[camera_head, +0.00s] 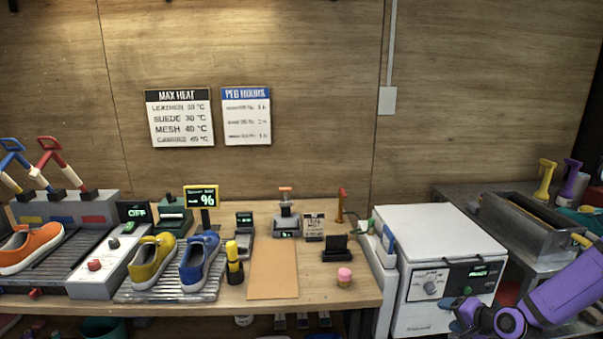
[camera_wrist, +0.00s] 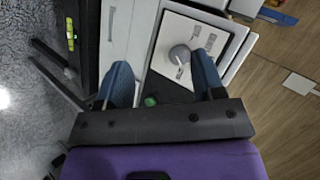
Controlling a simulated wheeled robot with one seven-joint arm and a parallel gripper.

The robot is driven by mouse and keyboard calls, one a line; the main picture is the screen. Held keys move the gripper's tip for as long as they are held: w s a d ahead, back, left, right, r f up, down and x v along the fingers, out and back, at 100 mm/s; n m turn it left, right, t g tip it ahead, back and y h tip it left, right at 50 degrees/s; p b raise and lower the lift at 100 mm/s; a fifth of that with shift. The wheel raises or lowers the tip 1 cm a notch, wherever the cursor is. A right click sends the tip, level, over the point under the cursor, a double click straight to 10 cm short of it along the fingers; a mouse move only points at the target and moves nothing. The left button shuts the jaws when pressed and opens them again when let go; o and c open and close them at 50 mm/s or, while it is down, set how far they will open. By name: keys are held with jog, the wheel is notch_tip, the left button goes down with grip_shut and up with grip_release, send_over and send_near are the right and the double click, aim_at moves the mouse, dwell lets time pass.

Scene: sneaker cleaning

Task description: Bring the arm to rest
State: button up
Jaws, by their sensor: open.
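My purple arm reaches in from the lower right in the head view, in front of the white box machine (camera_head: 435,250). My gripper (camera_head: 458,310) is at the machine's lower front, and its fingertips are small and partly unclear there. In the wrist view my gripper (camera_wrist: 160,85) shows two blue fingers spread apart with nothing between them. The machine's grey dial (camera_wrist: 179,55) on its white panel lies beyond the fingers. I cannot tell how far the fingers are from the panel.
The wooden bench (camera_head: 330,295) holds a yellow shoe (camera_head: 152,262), a blue shoe (camera_head: 201,262) and a brown mat (camera_head: 273,268). An orange shoe (camera_head: 30,248) lies on a rack at left. A metal bin (camera_head: 530,222) stands at right. Grey floor (camera_wrist: 35,120) shows in the wrist view.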

jog(key=s+a+r+n+g+h, duration=0.1)
jog(key=s+r+n+g+h, duration=0.2)
jog(key=r, duration=1.2)
jog(key=s+a+r+n+g+h, duration=0.25)
jog(key=s+r+n, duration=0.2)
jog(key=r, duration=0.95)
jog(key=s+a+r+n, duration=0.1)
jog(key=s+a+r, duration=0.2)
jog(key=s+r, duration=0.4)
jog(key=s+a+r+n, duration=0.1)
jog(key=s+a+r, duration=0.3)
jog(key=s, duration=1)
notch_tip(320, 180, up, 4)
jog(key=shift+s+f+t+y, duration=0.2)
jog(key=shift+t+y, duration=0.15)
jog(key=shift+t, duration=0.1)
jog(key=shift+n, duration=0.25)
